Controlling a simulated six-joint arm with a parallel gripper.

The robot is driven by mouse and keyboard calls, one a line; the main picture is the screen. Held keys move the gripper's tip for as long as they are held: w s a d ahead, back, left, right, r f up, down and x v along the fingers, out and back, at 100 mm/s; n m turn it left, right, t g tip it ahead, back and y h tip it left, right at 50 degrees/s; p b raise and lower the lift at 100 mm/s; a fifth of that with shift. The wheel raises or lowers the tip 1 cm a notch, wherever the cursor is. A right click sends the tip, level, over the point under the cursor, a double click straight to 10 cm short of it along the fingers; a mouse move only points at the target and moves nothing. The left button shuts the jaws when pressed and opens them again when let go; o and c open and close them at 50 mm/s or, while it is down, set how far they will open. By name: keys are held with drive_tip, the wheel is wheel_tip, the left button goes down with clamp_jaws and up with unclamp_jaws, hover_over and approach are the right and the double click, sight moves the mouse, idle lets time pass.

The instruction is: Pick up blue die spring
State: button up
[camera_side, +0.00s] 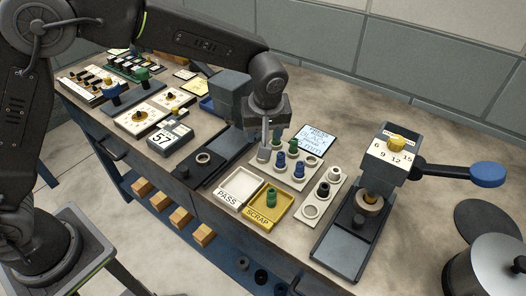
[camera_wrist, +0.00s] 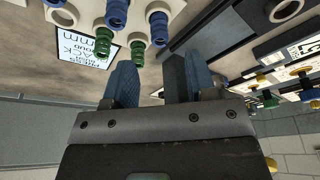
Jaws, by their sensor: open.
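Several blue die springs stand upright in a pale rack (camera_side: 310,160) at mid-table in the side view, among them a front blue spring (camera_side: 298,170) and a blue spring (camera_side: 281,160) to its left. In the wrist view, a blue spring (camera_wrist: 159,28) and another blue spring (camera_wrist: 116,14) show near the top, beside green springs (camera_wrist: 103,42). My gripper (camera_side: 264,150) points down at the rack's left side in the side view. In the wrist view my gripper (camera_wrist: 160,82) is open, with no spring between its fingers. Its exact height above the rack is unclear.
A white PASS tray (camera_side: 239,185) and yellow SCRAP tray (camera_side: 257,216) lie in front; SCRAP holds a green spring (camera_side: 271,197). Right are a second pale holder (camera_side: 311,211) and a press (camera_side: 345,245) with a blue-knobbed lever (camera_side: 488,174). A sign (camera_side: 318,137) lies behind.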

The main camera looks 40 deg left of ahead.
drive_tip(key=shift+x, duration=3.3)
drive_tip(key=shift+s+d, duration=0.1)
drive_tip(key=shift+c, duration=0.5)
clamp_jaws()
